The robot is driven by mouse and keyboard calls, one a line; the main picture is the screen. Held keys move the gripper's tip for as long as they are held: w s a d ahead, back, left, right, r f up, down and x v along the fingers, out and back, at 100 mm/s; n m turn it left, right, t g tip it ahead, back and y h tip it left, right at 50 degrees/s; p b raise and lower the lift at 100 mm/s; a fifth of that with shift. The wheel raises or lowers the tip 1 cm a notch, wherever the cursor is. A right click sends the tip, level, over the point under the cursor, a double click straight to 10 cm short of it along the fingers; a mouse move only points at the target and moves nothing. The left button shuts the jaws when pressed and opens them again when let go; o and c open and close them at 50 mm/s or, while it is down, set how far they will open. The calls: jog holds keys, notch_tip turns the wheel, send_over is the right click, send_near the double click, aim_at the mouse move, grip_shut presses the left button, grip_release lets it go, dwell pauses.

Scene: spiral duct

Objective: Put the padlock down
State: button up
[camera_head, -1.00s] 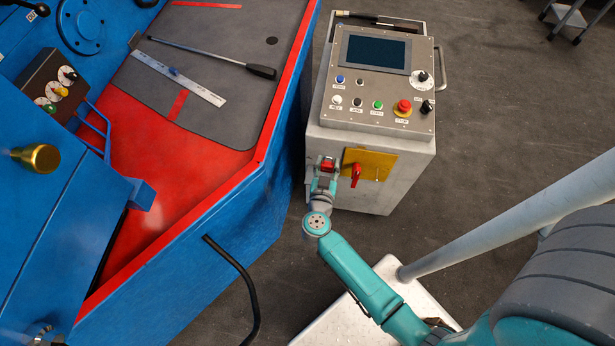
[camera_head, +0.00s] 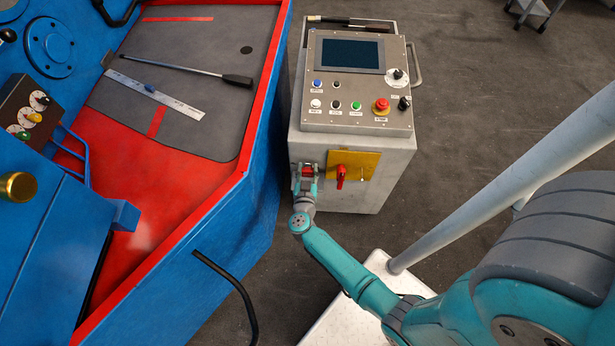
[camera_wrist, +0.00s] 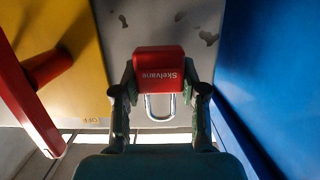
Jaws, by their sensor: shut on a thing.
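The red padlock (camera_wrist: 160,65) is between the two fingers of my gripper (camera_wrist: 160,88) in the wrist view. Its body shows the word "Skelvane", and its metal shackle (camera_wrist: 148,106) points toward the bottom of the picture. My gripper is shut on the padlock's sides. In the head view the padlock (camera_head: 307,170) is small and red at the tip of my gripper (camera_head: 306,177), in front of the cabinet's (camera_head: 340,198) front face, left of the yellow plate (camera_head: 360,160). I cannot tell whether it touches the cabinet.
A red handle (camera_head: 341,176) sticks out from the yellow plate, close right of my gripper. The blue machine (camera_head: 235,225) stands close on the left. A control panel (camera_head: 358,85) tops the cabinet. A black hose (camera_head: 238,285) hangs at the machine. Open floor (camera_head: 470,110) lies to the right.

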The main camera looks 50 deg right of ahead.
jog(key=shift+f, duration=2.55)
jog(key=o, duration=1.2)
jog(key=shift+c, duration=0.2)
jog(key=v, duration=1.2)
jog(key=shift+s, duration=0.1)
